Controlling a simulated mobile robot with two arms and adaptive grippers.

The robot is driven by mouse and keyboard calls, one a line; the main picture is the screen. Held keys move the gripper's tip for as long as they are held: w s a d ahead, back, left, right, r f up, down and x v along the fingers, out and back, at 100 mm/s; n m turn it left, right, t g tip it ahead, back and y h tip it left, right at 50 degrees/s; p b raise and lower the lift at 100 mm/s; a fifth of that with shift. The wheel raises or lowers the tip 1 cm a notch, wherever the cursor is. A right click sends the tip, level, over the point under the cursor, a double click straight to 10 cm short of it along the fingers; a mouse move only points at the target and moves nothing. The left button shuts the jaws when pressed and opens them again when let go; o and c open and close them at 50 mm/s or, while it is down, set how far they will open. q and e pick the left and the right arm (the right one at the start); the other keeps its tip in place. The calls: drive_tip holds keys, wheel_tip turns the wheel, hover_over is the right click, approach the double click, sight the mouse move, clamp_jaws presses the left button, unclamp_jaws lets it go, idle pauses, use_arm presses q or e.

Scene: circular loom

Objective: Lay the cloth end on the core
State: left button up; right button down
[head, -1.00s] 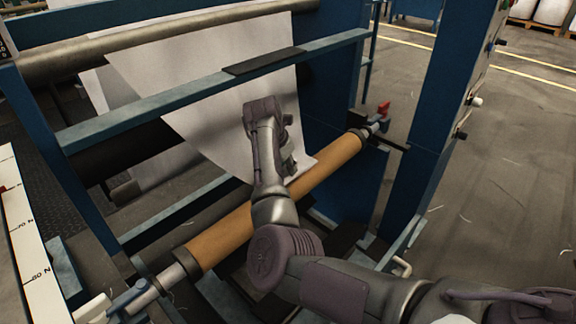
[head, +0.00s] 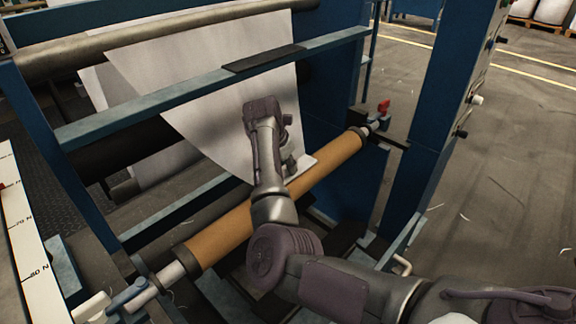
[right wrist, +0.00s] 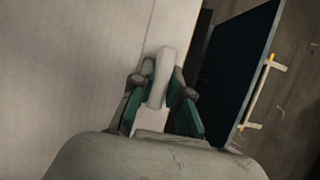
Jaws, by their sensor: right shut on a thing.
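The white cloth (head: 205,95) hangs from the upper roller, and its lower end reaches down to the brown core (head: 222,236). The core lies slanted across the frame. My right gripper (head: 291,165) is at the cloth's lower right end, just above the core, partly hidden by its own wrist. In the right wrist view its green fingers (right wrist: 158,88) are shut on a pale, narrow piece at the cloth end (right wrist: 90,65). Whether the cloth touches the core behind my arm cannot be told. My left gripper is not in view.
A blue-grey crossbar (head: 190,95) runs in front of the cloth. A blue upright (head: 425,120) stands to the right, near a red-tipped latch (head: 383,107) at the core's far end. A white scale (head: 25,235) is at left.

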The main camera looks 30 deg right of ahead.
drive_tip(key=shift+f, duration=0.1)
drive_tip(key=c, duration=1.1)
unclamp_jaws()
drive_tip(key=shift+o, duration=0.2)
wheel_tip(320, 180, up, 10)
